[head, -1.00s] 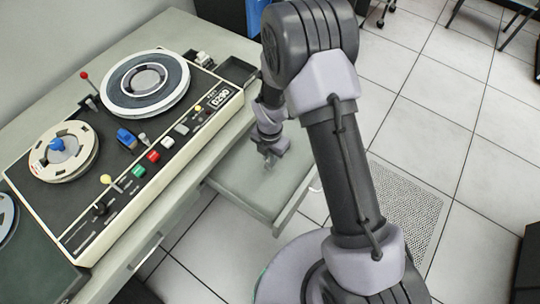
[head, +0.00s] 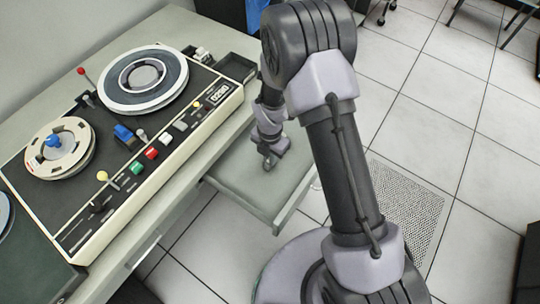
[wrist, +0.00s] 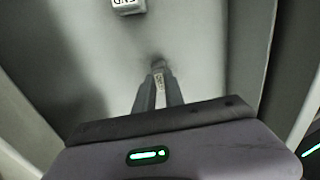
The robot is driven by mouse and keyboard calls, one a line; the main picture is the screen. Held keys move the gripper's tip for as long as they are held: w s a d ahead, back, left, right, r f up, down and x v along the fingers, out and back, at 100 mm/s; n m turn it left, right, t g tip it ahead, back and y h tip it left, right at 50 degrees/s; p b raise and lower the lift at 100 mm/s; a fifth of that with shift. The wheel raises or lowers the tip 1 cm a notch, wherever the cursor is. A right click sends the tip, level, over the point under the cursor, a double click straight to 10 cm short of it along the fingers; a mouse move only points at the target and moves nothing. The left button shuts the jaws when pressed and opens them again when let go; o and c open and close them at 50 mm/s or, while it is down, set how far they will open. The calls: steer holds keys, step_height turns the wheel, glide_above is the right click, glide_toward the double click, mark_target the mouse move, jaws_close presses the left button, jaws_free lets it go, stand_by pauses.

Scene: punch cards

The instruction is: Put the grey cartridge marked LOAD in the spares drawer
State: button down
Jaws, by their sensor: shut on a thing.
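My gripper (head: 269,163) is inside the open drawer (head: 236,192), low over its floor. In the wrist view the two fingers (wrist: 158,92) point down at the drawer floor (wrist: 195,55), shut on a small grey cartridge (wrist: 159,84). A strip of its pale label shows between the fingers; its letters are too small to read surely. The fingers hide most of it, and a dark shadow lies at its tip. I cannot tell whether it touches the floor. Another light grey cartridge (wrist: 127,5), its label appearing to read END upside down, lies farther up in the drawer.
The desk carries a tape machine (head: 150,140) with two reels, a red-topped lever and coloured buttons, left of the drawer. A small dark tray (head: 235,68) sits at its far right corner. Drawer walls stand close on both sides. Tiled floor is open to the right.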

steer(key=shift+f, duration=0.15)
steer(key=c, duration=1.8)
jaws_free()
steer(key=shift+c, duration=0.2)
steer(key=o, duration=0.5)
steer(key=shift+c, duration=0.9)
step_height(320, 180, up, 8)
steer(key=p, duration=0.6)
